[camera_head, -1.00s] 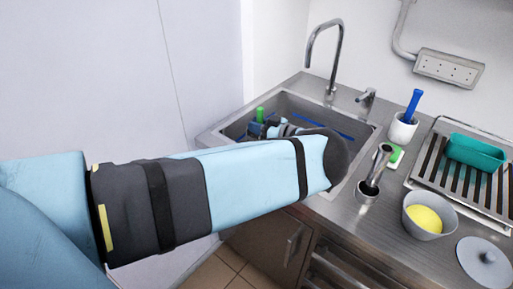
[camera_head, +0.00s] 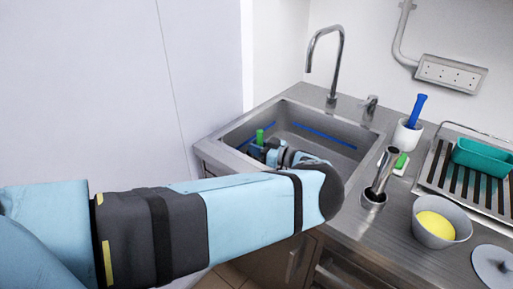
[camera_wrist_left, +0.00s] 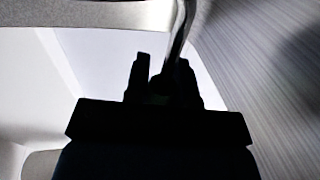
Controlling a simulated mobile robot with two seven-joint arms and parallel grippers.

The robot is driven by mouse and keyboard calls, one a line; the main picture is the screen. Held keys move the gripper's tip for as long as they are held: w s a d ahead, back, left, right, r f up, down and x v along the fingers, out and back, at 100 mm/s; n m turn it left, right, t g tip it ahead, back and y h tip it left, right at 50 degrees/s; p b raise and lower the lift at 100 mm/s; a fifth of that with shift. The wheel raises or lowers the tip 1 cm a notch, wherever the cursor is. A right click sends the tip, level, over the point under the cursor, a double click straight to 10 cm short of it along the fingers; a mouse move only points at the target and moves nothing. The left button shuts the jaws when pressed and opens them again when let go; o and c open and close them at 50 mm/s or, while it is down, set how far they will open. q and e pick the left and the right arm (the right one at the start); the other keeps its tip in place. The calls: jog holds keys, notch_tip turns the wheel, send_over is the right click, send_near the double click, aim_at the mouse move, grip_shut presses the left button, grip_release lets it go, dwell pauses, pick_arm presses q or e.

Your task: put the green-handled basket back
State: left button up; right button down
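The green handle (camera_head: 260,136) stands upright near the left side of the sink, right at my left gripper (camera_head: 266,152). The basket under the handle is mostly hidden by the gripper and arm. My left arm reaches in from the left, with the gripper over the sink. The handle has moved together with the gripper, so the gripper appears shut on it. In the left wrist view the gripper (camera_wrist_left: 163,85) is a dark silhouette with two fingers, and what is between them is hard to make out. My right gripper is not in view.
The steel sink (camera_head: 345,165) has blue lines on its inner walls and a tall faucet (camera_head: 335,65) behind it. To the right are a white cup with a blue handle (camera_head: 413,115), a steel cylinder (camera_head: 384,172), a bowl (camera_head: 455,240) and a rack with a teal tray (camera_head: 483,158).

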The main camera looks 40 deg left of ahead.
pick_arm(q)
jog(key=o, duration=0.4)
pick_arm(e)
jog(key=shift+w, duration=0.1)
pick_arm(q)
jog(key=shift+w+d+r+p, duration=0.1)
jog(key=shift+d+r+p, duration=0.25)
jog(key=shift+p, duration=0.2)
jog(key=d+p, duration=0.2)
jog(key=d, duration=0.4)
jog(key=shift+w+d+f, duration=0.2)
jog(key=shift+w+d, duration=0.15)
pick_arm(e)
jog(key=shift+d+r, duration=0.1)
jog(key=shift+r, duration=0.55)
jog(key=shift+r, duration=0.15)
